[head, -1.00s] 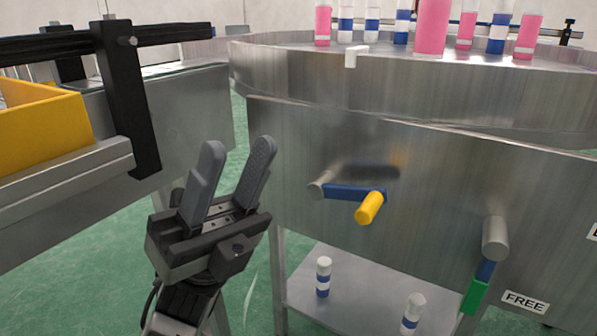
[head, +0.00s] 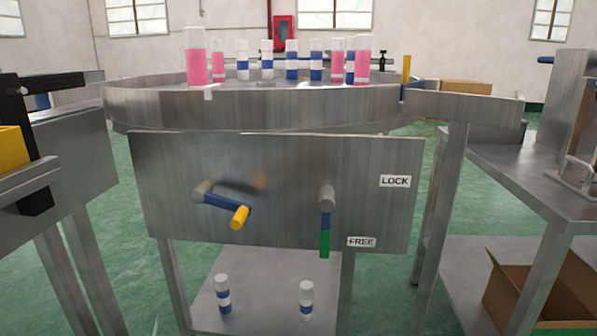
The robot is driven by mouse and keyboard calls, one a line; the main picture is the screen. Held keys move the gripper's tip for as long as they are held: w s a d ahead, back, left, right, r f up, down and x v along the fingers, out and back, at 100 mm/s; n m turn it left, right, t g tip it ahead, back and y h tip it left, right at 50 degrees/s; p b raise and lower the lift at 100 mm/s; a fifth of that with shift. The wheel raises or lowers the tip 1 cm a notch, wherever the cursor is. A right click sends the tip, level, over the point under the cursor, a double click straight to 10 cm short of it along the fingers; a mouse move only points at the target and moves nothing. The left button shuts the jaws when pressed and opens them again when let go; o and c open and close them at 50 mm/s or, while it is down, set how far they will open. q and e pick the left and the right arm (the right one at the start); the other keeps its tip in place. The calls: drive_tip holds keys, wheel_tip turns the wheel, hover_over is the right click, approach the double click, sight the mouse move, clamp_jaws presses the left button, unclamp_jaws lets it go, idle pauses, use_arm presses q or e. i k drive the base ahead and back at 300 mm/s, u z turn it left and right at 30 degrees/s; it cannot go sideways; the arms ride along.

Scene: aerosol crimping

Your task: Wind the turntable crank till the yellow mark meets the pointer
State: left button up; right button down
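The turntable (head: 300,106) is a round steel table carrying pink and blue-and-white cans. Its crank has a blue arm (head: 226,203) and a yellow knob (head: 240,217) on the steel front panel; the arm slopes down to the right from its grey hub. A small white tab (head: 208,93) sits on the front left of the rim. A yellow upright piece (head: 406,69) stands at the rim's right side; I cannot tell whether it is the mark. A lever with a green handle (head: 325,243) hangs straight down, near the FREE label (head: 361,242). Neither gripper is in view.
The LOCK label (head: 395,181) is higher on the panel. Two cans stand on the lower shelf (head: 262,305). A steel bench is at right with a cardboard box (head: 540,290) below. A yellow bin (head: 13,148) is at left. Space before the panel looks clear.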

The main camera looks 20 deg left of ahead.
sight(201, 193)
drive_tip(key=z, duration=1.3)
drive_tip(key=i, duration=1.3)
drive_tip(key=u, duration=3.6)
